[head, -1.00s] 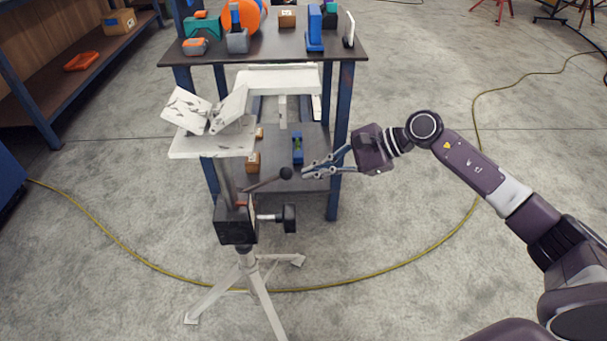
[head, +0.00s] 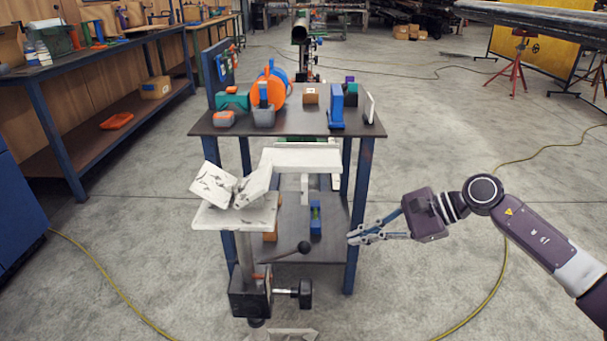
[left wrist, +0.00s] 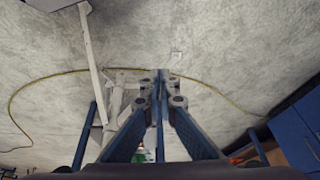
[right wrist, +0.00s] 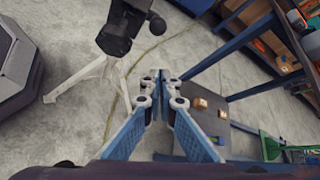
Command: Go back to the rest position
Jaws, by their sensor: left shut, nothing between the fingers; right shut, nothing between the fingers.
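My right gripper (head: 362,237) is in the head view, to the right of the pipe stand and in front of the cart's right front leg. Its fingers are together and hold nothing. It also shows in the right wrist view (right wrist: 161,76), fingertips closed over the floor. My left gripper is outside the head view. In the left wrist view it (left wrist: 160,76) is shut and empty, with floor and pale stand legs beyond. The pipe stand (head: 250,290) has a white V-shaped head (head: 235,212) and a lever with a black knob (head: 303,247).
A blue-legged cart (head: 290,124) stands behind the stand with several tools on top, including an orange disc (head: 268,88). A workbench (head: 100,147) runs along the left wall. A yellow hose (head: 100,278) lies on the floor. Floor at the right is mostly open.

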